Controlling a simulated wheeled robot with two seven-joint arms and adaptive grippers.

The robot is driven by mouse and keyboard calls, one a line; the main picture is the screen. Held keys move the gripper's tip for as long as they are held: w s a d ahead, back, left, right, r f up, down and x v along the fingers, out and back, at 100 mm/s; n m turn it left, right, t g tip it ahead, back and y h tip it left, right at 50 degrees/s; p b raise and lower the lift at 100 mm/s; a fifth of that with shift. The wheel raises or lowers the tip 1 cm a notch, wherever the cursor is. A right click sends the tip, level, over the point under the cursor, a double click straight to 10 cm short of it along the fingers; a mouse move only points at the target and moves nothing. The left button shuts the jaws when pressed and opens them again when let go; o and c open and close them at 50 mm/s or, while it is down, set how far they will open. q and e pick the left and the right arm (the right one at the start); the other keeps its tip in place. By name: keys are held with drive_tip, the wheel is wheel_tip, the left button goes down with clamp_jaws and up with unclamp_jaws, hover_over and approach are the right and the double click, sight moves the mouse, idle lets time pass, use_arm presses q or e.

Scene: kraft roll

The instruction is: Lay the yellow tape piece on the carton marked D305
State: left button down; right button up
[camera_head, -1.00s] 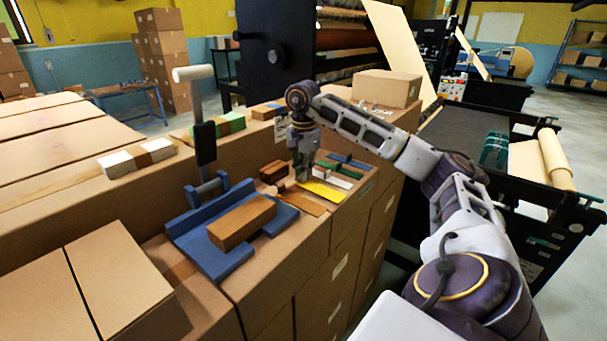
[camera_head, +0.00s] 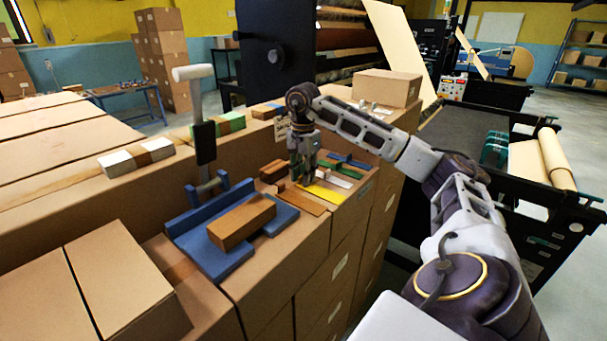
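The flat yellow tape piece (camera_head: 322,192) lies on top of a carton, in a row of coloured strips, in the head view. My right gripper (camera_head: 303,178) points down just above and left of the yellow piece's near end. Its fingers look spread apart, with nothing seen between them. Whether a fingertip touches the piece is too small to tell. My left gripper is not in view.
Green (camera_head: 325,169) and brown (camera_head: 304,199) strips lie beside the yellow one. A blue jig (camera_head: 213,256) with a brown block (camera_head: 242,221) and an upright lever (camera_head: 204,140) stands at left. A closed carton (camera_head: 388,88) stands behind my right arm.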

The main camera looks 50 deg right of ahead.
drive_tip(key=shift+r, duration=0.1)
drive_tip(key=shift+r+p, duration=0.6)
drive_tip(key=shift+r, duration=2.1)
wheel_tip(320, 180, up, 7)
drive_tip(key=p, duration=0.4)
drive_tip(key=shift+f, duration=0.15)
drive_tip(key=shift+o, duration=0.5)
